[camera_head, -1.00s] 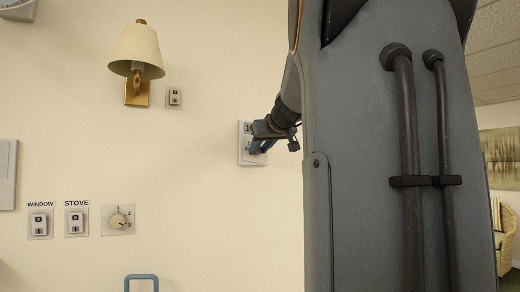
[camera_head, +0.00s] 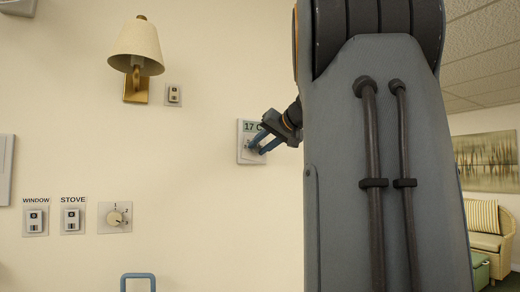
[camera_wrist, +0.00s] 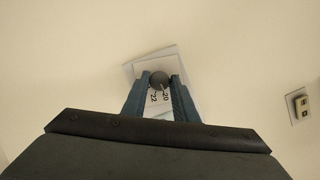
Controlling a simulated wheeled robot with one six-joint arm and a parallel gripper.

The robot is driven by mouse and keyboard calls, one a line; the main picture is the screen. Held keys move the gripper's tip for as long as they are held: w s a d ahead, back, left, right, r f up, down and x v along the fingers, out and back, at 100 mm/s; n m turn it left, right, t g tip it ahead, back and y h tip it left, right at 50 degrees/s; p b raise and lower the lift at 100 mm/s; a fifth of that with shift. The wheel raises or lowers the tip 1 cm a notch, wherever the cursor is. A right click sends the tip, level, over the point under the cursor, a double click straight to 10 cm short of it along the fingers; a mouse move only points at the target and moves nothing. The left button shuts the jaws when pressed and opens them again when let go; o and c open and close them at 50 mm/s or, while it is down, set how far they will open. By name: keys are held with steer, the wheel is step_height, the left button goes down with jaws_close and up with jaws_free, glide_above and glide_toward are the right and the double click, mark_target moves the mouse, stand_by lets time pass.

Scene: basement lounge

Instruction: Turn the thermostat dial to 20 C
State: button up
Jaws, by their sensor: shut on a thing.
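The thermostat (camera_head: 243,156) is a pale plate on the wall, left of my arm in the head view. Its display (camera_head: 252,127) reads "17 C". In the wrist view the thermostat plate (camera_wrist: 138,68) is tilted, and its dial (camera_wrist: 159,78) is a dark round knob. Marks "22" and "20" show just below the knob. My gripper (camera_head: 257,145) is at the thermostat; in the wrist view its blue fingers (camera_wrist: 159,84) lie on both sides of the knob, shut on it. Part of the dial's scale is hidden by the fingers.
A wall lamp (camera_head: 137,48) and a small switch (camera_head: 174,95) are at upper left. WINDOW (camera_head: 35,220) and STOVE (camera_head: 72,219) switches and a rotary knob (camera_head: 115,217) sit at lower left. Another switch (camera_wrist: 299,105) shows right in the wrist view. The wall around the thermostat is clear.

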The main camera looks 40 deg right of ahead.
steer(key=shift+d+m, duration=0.1)
steer(key=shift+m, duration=0.3)
steer(key=o, duration=1)
steer(key=shift+b+v, duration=0.8)
steer(key=shift+v, duration=3.15)
